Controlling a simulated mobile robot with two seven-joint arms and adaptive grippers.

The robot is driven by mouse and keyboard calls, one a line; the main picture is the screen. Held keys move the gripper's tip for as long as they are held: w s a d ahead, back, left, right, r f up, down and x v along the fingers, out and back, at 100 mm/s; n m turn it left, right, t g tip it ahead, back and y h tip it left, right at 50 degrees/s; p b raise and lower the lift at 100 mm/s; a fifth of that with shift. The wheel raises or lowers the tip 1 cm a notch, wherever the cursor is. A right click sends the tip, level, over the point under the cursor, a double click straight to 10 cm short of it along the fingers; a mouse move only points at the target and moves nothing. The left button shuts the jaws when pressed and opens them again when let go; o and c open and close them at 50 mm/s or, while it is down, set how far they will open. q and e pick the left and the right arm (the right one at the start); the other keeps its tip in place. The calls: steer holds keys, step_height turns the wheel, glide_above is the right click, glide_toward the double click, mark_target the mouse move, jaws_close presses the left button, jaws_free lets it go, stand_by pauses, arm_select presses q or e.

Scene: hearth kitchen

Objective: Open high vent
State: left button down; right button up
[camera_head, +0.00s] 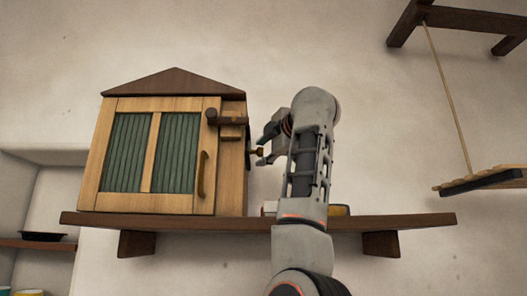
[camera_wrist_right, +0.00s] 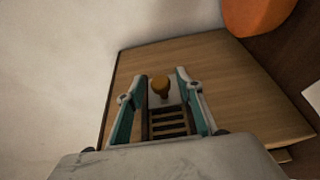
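A small wooden cabinet (camera_head: 229,180) with a peaked dark roof stands on a wall shelf. The vent (camera_wrist_right: 168,122), a slotted plate with a round brass knob (camera_wrist_right: 161,86), is on the cabinet's side panel in the right wrist view. In the head view the knob (camera_head: 256,151) sticks out from the cabinet's right side. My right gripper (camera_head: 262,146) is beside that side at the knob. In the right wrist view, its fingers (camera_wrist_right: 161,76) are apart, with the knob between them; no contact is clear. My left gripper is out of view.
The cabinet's green-panelled front door (camera_head: 150,155) is closed, with a curved handle (camera_head: 202,175) and a dark wooden latch (camera_head: 226,119). Items lie on the shelf (camera_head: 400,222) behind my right arm. A rope-hung shelf (camera_head: 485,180) is at right.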

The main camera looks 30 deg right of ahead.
steer(key=shift+s, duration=0.1)
steer(key=s+a, duration=0.2)
steer(key=s, duration=0.9)
steer(key=shift+s, duration=0.35)
